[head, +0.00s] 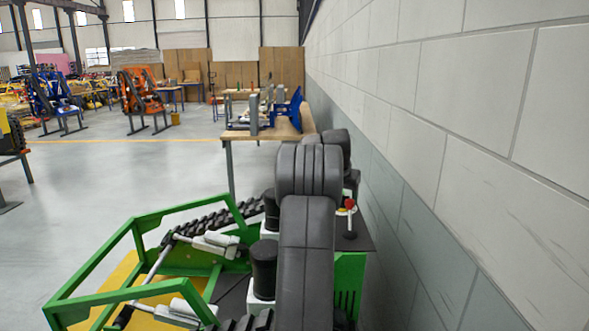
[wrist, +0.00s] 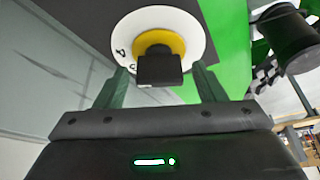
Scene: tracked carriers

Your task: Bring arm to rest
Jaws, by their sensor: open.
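My gripper (wrist: 162,78) shows in the wrist view with its two fingers apart and nothing seen held between them. A rotary switch lies just beyond the fingertips, with a white numbered disc (wrist: 194,32), a yellow ring (wrist: 158,38) and a black knob (wrist: 160,70). The knob appears between the fingers in the picture, with gaps on both sides; I cannot tell its exact depth.
A pale block wall (head: 470,120) runs close along the right. A red knob (head: 350,204) stands on the carrier's dark panel, right of my arm. A wooden workbench (head: 240,135) is ahead. The grey floor (head: 100,185) is open to the left, with an orange machine (head: 142,92) farther back.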

